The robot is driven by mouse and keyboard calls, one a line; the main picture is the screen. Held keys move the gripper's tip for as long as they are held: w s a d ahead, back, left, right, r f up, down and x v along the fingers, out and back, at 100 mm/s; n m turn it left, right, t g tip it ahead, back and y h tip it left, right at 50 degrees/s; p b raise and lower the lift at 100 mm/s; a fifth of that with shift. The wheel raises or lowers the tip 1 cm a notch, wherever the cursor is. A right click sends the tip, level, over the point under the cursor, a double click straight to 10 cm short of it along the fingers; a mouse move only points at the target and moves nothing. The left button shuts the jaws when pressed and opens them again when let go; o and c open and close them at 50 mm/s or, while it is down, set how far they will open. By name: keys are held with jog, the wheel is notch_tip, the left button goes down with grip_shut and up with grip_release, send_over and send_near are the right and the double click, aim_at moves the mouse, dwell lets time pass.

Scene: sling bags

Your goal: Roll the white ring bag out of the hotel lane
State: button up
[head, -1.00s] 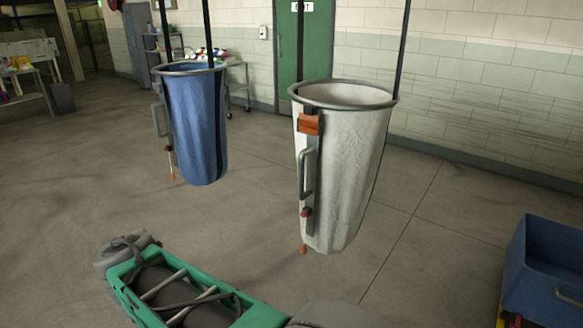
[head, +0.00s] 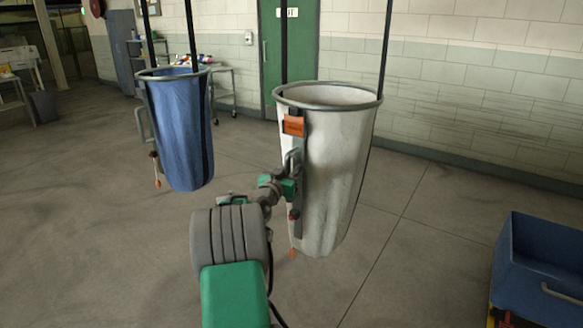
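The white ring bag (head: 340,180) hangs from black straps by a grey metal ring, right of centre in the head view. An orange tag (head: 293,125) sits near its top left, above a metal side handle (head: 293,163) on a dark strip. A red knob and an orange pull hang lower on that side. My gripper (head: 290,181) is at the handle, seen from behind. My wrist hides the fingers, so I cannot tell whether they are around the handle or only beside it.
A blue ring bag (head: 183,130) hangs to the left, apart from the white one. A blue bin (head: 545,270) stands at the lower right. A green door (head: 290,55) and a block wall are behind. The floor between is clear.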

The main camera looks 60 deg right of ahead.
jog(key=shift+d, duration=0.15)
grip_shut()
dwell(1.4)
